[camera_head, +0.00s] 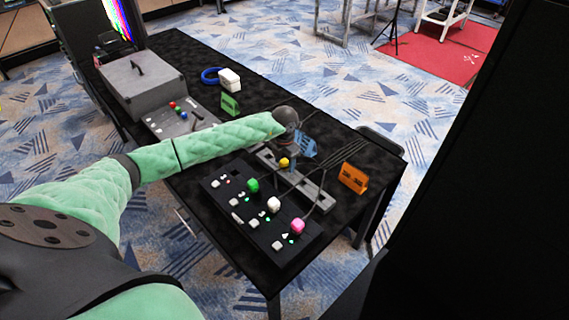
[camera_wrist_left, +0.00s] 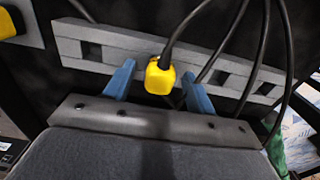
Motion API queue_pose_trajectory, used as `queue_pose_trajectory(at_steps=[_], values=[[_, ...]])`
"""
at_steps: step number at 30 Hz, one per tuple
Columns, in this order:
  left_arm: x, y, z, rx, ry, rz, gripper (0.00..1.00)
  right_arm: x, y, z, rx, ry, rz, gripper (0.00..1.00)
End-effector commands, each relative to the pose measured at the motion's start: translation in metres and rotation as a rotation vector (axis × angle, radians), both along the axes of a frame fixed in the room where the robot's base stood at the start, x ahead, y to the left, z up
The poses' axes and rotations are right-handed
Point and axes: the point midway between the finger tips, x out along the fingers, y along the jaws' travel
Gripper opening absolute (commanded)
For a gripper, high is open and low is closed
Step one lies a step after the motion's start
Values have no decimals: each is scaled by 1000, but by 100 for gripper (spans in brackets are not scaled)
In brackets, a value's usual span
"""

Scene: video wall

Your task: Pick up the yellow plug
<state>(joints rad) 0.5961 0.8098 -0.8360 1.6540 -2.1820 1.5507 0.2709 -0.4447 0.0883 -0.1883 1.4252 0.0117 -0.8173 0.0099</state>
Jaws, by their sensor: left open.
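The yellow plug (camera_head: 284,162) is on the grey slotted bar (camera_head: 313,192) on the black table. In the left wrist view the yellow plug (camera_wrist_left: 160,78) has a black cable rising from its top and sits against the grey bar (camera_wrist_left: 110,42). My left gripper (camera_wrist_left: 158,74) is open, with one blue finger on each side of the plug. Small gaps show between the fingers and the plug. My right gripper is not in view.
A black panel (camera_head: 235,214) with green, white and pink plugs lies in front of the bar. Several black cables (camera_head: 345,152) cross behind it. An orange stand (camera_head: 353,178) is to the right, a green stand (camera_head: 230,105) and grey case (camera_head: 145,85) further left.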

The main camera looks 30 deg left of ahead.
Motion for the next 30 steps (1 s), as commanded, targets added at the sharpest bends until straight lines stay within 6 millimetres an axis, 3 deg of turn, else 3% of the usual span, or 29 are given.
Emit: queue_pose_trajectory(at_steps=[11,18,19,30], values=[[0,0,-7,1,-1,1,55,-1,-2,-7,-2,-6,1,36],[0,0,-7,1,-1,1,10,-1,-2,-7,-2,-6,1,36],[0,0,-7,1,-1,1,7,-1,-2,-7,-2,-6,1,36],[0,0,-4,1,-1,0,7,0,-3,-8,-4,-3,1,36]])
